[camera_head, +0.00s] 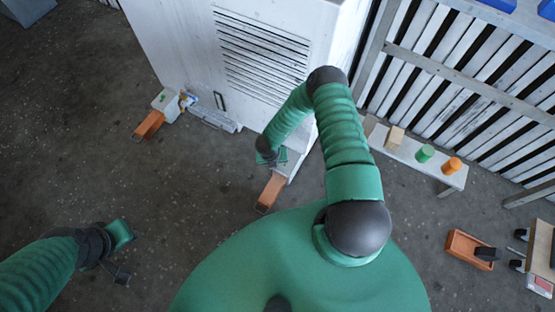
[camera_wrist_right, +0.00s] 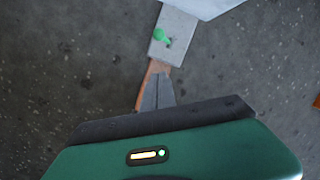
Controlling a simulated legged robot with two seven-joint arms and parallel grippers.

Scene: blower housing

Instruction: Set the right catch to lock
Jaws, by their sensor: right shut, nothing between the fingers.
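The housing (camera_head: 180,45) is a white cabinet with a slatted vent. At its lower right corner is the right catch, a pale grey plate (camera_wrist_right: 181,24) with a green knob (camera_wrist_right: 162,36). An orange bar (camera_head: 270,193) extends from the plate; it also shows in the right wrist view (camera_wrist_right: 144,84). My right gripper (camera_head: 268,156) is over this corner and hides part of it. In the right wrist view its fingers (camera_wrist_right: 158,88) are shut and empty, overlapping the orange bar just short of the knob; contact cannot be told. My left gripper (camera_head: 122,274) is low at left, away from the housing.
A similar grey block (camera_head: 165,103) with an orange bar (camera_head: 149,125) is at the housing's left corner. A pale bench (camera_head: 410,155) at right holds a wooden block, a green cylinder and an orange cylinder. An orange tray (camera_head: 462,250) is on the floor. The floor between is clear.

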